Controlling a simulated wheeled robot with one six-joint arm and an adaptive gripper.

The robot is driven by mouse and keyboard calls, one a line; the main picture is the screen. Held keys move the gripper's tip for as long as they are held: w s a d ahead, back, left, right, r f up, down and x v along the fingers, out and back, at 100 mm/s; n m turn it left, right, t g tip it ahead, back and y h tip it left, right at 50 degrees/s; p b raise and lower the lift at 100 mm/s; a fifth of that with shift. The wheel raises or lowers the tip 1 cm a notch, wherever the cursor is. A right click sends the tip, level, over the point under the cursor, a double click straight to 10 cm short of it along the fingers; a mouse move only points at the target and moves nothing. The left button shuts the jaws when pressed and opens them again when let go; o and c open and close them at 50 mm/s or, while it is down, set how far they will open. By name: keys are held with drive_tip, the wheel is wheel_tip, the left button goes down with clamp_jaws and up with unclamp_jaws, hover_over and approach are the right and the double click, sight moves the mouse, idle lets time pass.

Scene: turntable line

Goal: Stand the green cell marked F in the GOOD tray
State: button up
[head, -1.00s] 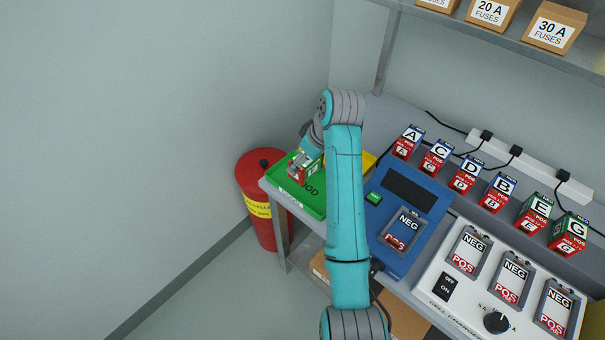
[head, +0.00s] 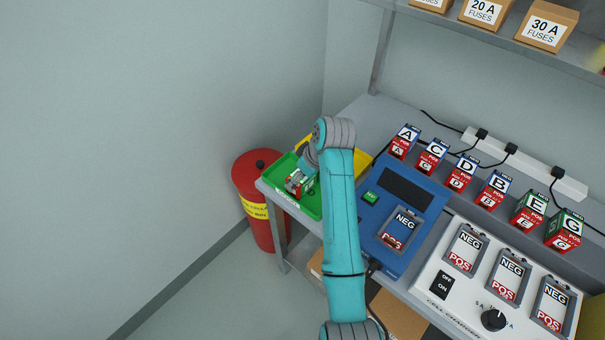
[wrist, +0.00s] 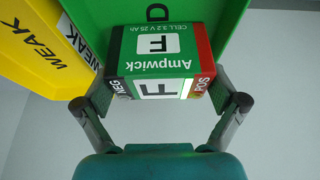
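The green cell marked F (wrist: 160,62) is between the two fingers of my gripper (wrist: 163,92) in the wrist view. The fingers press on its black NEG end and red POS end. In the head view the cell (head: 299,183) is small and partly covered by my gripper (head: 302,174). It is over the front-left part of the green GOOD tray (head: 312,207). In the wrist view the tray (wrist: 228,22) shows behind the cell, with a letter D visible. I cannot tell whether the cell touches the tray floor.
The yellow WEAK tray (wrist: 28,50) lies beside the green one. A blue tester (head: 385,250) stands to the right, then a white charger (head: 462,300). Several cells (head: 462,172) stand in a row behind. A red bin (head: 258,170) is left of the bench.

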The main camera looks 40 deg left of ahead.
drive_tip(key=shift+r, duration=0.1)
drive_tip(key=v, duration=1.2)
drive_tip(key=shift+a+r, duration=0.1)
idle(0.4)
